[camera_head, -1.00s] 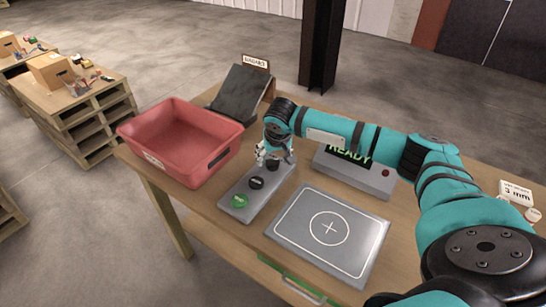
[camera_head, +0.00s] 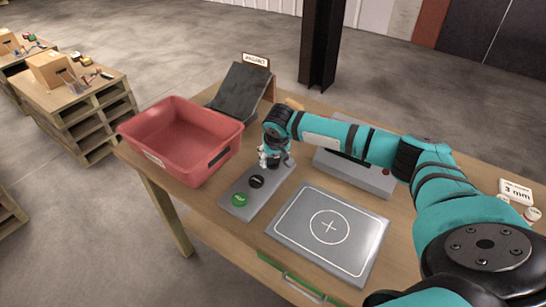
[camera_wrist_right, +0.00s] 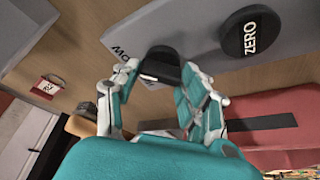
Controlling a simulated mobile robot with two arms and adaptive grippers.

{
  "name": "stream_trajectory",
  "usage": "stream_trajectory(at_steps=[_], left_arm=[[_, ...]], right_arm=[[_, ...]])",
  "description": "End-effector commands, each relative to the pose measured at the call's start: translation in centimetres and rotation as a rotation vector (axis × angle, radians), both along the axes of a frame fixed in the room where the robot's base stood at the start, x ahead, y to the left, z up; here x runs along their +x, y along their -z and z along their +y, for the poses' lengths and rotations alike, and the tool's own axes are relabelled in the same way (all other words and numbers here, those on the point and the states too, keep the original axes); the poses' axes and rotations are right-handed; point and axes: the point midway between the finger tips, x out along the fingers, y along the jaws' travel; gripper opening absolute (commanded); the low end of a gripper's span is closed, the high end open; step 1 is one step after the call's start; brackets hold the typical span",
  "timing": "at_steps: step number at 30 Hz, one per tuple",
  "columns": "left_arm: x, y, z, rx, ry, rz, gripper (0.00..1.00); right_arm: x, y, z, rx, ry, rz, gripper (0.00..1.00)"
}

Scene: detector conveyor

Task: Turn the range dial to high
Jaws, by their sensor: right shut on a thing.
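The grey control panel (camera_head: 233,208) lies on the table beside the red bin. The range dial, a black knob (camera_wrist_right: 163,62), is at the panel's far end and sits between the fingers of my right gripper (camera_wrist_right: 162,88) in the wrist view. Part of a printed label beside the dial shows, rotated and cut off by a finger. My right gripper (camera_head: 275,161) points down over the panel's far end in the head view, where it hides the dial. My left gripper is not in view.
A black ZERO button (camera_wrist_right: 252,34) is close to the dial, and a green button (camera_head: 240,199) is at the panel's near end. The red bin (camera_head: 213,160) stands left. A grey plate with a crosshair (camera_head: 328,229) lies right, and a display box (camera_head: 357,176) stands behind it.

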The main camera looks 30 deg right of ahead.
Motion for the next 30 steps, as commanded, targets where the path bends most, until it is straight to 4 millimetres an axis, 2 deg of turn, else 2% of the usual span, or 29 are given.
stream_trajectory(at_steps=[8,14,22,30], left_arm=[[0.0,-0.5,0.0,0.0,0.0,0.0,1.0],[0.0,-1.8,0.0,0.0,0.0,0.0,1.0],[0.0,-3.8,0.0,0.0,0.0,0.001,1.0],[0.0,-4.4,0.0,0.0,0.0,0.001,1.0]], right_arm=[[0.0,-0.2,-0.1,0.001,-0.03,0.001,0.11],[0.0,-0.3,-0.1,0.002,-0.128,0.001,0.11],[-0.1,-0.3,-0.2,0.003,-0.359,0.001,0.12],[0.0,-0.1,-0.3,0.004,-0.615,-0.001,0.12]])
